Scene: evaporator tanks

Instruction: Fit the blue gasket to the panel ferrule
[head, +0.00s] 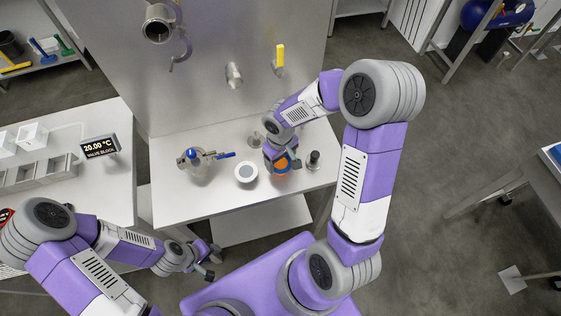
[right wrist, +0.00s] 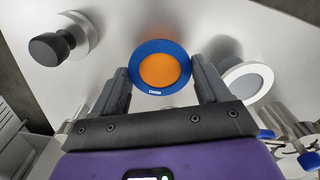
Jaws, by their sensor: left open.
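The blue gasket (right wrist: 160,90), a ring around an orange disc (right wrist: 159,70), lies between the two fingers of my right gripper (right wrist: 161,72). The fingers appear at or very near its rim; I cannot tell whether they grip it. In the head view my right gripper (head: 282,158) is low at the bench, partly hiding the gasket and orange disc (head: 281,168). On the upright panel (head: 205,45), a wide open-ended ferrule (head: 158,30) sticks out high on the left, and a smaller stub (head: 233,74) lower down. My left gripper (head: 207,262) is open and empty, in front of the bench.
A white ring with a grey centre (head: 246,173) stands left of the gasket. A black-knobbed part (head: 314,160) is to its right. A blue-handled valve fitting (head: 205,156) lies at the left. A clamp (head: 182,50) hangs beside the wide ferrule; a yellow handle (head: 280,58) is farther right.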

